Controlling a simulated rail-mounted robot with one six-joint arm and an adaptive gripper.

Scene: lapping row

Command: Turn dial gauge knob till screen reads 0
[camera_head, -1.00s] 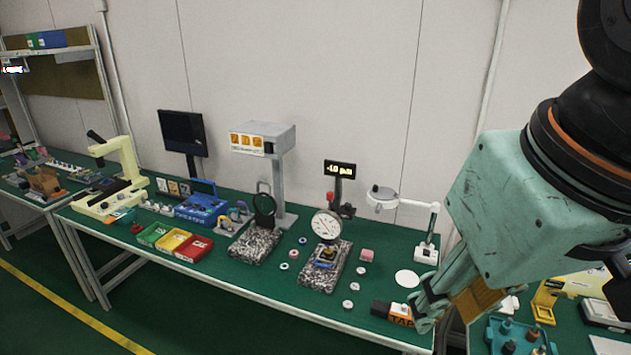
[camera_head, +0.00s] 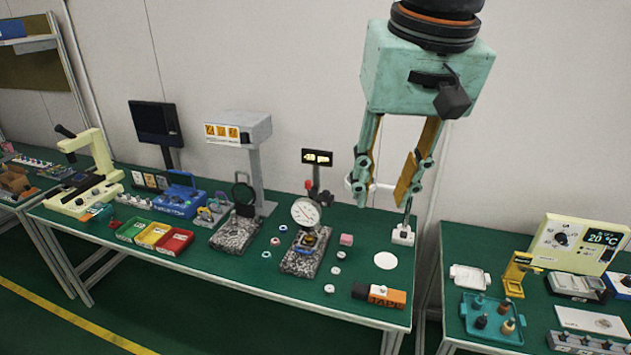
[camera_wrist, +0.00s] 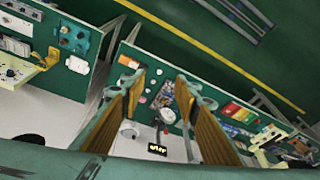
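The dial gauge (camera_head: 306,211) has a round white face on a stand over a speckled granite base (camera_head: 299,263). A red knob (camera_head: 309,185) sits at its top. A small black screen (camera_head: 317,157) with lit yellow characters stands above it, too small to read surely. The screen also shows upside down in the wrist view (camera_wrist: 157,149). My gripper (camera_head: 387,205) is open and empty, pointing down, in the air to the right of the gauge. Its two ochre-padded fingers are wide apart in the wrist view (camera_wrist: 155,85).
A ring-shaped lamp (camera_head: 362,184) on a white stand is behind my gripper. Red, yellow and green bins (camera_head: 155,235) and a second granite stand (camera_head: 235,233) are to the left.

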